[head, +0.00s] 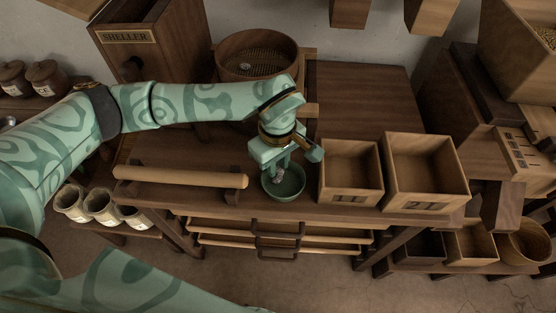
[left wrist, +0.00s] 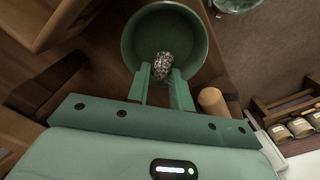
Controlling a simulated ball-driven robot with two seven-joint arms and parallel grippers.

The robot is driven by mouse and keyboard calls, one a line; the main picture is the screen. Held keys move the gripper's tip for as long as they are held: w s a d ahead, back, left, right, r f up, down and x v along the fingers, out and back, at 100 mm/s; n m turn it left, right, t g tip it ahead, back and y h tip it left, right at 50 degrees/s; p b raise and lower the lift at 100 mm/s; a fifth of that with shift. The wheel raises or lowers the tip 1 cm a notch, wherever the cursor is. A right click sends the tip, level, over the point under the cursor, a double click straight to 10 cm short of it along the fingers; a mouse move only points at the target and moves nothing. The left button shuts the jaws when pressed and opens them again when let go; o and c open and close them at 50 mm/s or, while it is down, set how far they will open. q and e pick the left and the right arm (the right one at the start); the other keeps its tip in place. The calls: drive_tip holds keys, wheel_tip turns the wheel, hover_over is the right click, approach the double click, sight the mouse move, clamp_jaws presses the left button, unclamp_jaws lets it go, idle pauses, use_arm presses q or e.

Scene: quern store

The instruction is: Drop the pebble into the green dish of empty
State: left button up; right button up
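The green dish (head: 284,190) is a small round bowl on the front of the wooden bench, left of two open wooden boxes. My left gripper (head: 279,170) points down over it, with its fingertips at the dish opening. It is shut on a speckled grey pebble (head: 279,175). In the left wrist view the pebble (left wrist: 163,66) sits between the two fingertips (left wrist: 161,76), in front of the green dish (left wrist: 133,40). Nothing else shows inside the dish, though the fingers hide its near part. My right gripper is not in view.
Wooden boxes (head: 351,190) and (head: 428,194) stand right of the dish. A wooden rolling bar (head: 180,177) lies to the left. A round sieve (head: 257,55) stands behind my left arm. Several pale cups (head: 103,207) are lower left.

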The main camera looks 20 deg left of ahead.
sight(278, 167)
use_arm(q)
drive_tip(key=o, duration=0.4)
wheel_tip(278, 167, up, 16)
drive_tip(key=p, duration=0.5)
drive_tip(key=shift+r, duration=0.15)
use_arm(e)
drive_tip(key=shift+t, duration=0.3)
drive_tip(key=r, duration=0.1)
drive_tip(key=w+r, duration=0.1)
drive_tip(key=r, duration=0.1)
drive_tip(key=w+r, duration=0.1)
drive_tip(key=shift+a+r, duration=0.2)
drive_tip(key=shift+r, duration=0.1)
